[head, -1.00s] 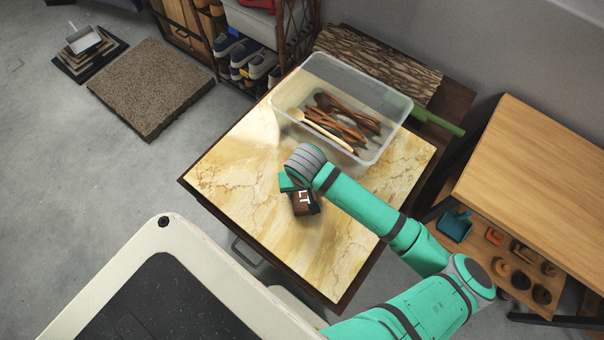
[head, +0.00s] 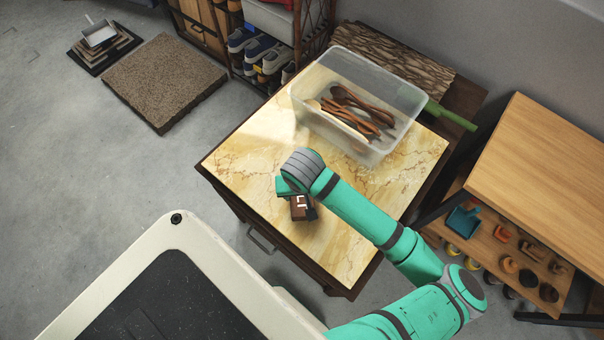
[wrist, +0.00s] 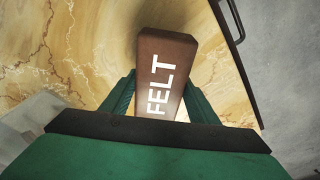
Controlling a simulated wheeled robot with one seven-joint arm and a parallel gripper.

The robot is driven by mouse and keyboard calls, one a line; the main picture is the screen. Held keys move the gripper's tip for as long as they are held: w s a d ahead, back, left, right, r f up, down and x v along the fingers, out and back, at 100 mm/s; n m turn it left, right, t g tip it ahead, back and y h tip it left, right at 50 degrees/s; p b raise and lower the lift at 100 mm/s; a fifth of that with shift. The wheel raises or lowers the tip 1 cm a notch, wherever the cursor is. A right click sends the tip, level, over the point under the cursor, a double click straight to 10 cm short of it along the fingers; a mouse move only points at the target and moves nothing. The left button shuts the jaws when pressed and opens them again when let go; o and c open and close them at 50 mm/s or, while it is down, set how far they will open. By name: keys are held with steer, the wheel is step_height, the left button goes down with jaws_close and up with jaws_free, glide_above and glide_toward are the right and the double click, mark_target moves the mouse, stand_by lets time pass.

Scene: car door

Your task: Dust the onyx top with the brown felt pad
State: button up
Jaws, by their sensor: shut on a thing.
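The brown felt pad (wrist: 163,70), with white letters FELT on it, is held between the two green fingers of my gripper (wrist: 158,100) in the wrist view. In the head view the pad (head: 301,207) is low over the onyx top (head: 330,235), near its middle and front edge. Whether the pad touches the surface I cannot tell. The onyx top is yellow and cream with brown veins, on a dark cabinet. My gripper (head: 288,188) is partly hidden by my wrist in the head view.
A clear plastic bin (head: 366,130) with wooden spoons stands on the back part of the top. A green handle (head: 450,115) sticks out behind it. A wooden table (head: 545,180) is at right. The top's left and front areas are clear.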

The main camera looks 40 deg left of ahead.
steer(key=shift+w+r, duration=0.15)
steer(key=shift+r, duration=0.45)
steer(key=shift+w+r, duration=0.15)
steer(key=shift+r, duration=0.45)
steer(key=shift+s+d+r, duration=0.1)
steer(key=shift+d+r, duration=0.1)
steer(key=shift+r, duration=0.5)
steer(key=shift+s+a+r, duration=0.1)
steer(key=shift+s+r, duration=0.05)
steer(key=shift+r, duration=1)
